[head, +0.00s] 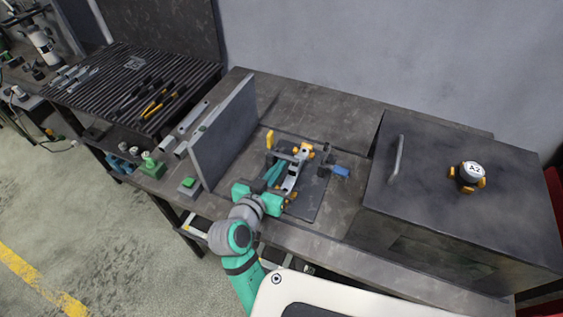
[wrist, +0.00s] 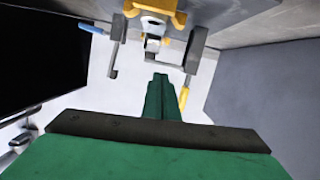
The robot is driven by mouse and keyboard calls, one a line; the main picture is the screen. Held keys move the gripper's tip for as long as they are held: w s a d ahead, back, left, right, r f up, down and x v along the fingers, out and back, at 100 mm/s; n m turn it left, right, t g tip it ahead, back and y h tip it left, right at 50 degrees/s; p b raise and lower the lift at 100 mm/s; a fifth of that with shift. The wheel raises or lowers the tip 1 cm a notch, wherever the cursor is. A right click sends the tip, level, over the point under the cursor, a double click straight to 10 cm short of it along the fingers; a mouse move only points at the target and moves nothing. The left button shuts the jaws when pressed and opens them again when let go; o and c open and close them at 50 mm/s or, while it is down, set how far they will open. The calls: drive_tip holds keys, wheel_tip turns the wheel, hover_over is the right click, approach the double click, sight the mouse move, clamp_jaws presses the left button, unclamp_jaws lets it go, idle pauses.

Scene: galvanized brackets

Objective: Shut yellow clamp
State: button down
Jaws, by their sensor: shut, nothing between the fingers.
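The yellow clamp's handle (head: 270,139) stands upright at the left back of a small bracket fixture (head: 291,176) on the bench. In the wrist view the yellow handle (wrist: 184,97) shows just right of my fingers, partly hidden by them. My gripper (head: 276,168) is shut and empty, low over the left side of the fixture. In the wrist view my gripper's green fingers (wrist: 159,80) are together and point toward the fixture. I cannot tell whether they touch the handle. A blue clamp handle (head: 340,171) sticks out flat on the fixture's right.
An upright grey panel (head: 224,135) stands close left of the fixture. A large dark box (head: 440,210) with a bar handle stands on the right, with a round A2 piece (head: 468,175) on top. Bare bench (head: 325,115) lies behind the fixture.

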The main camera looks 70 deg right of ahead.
drive_tip(key=s+v, duration=0.1)
drive_tip(key=v, duration=0.5)
drive_tip(key=shift+w, duration=0.4)
drive_tip(key=shift+r, duration=0.1)
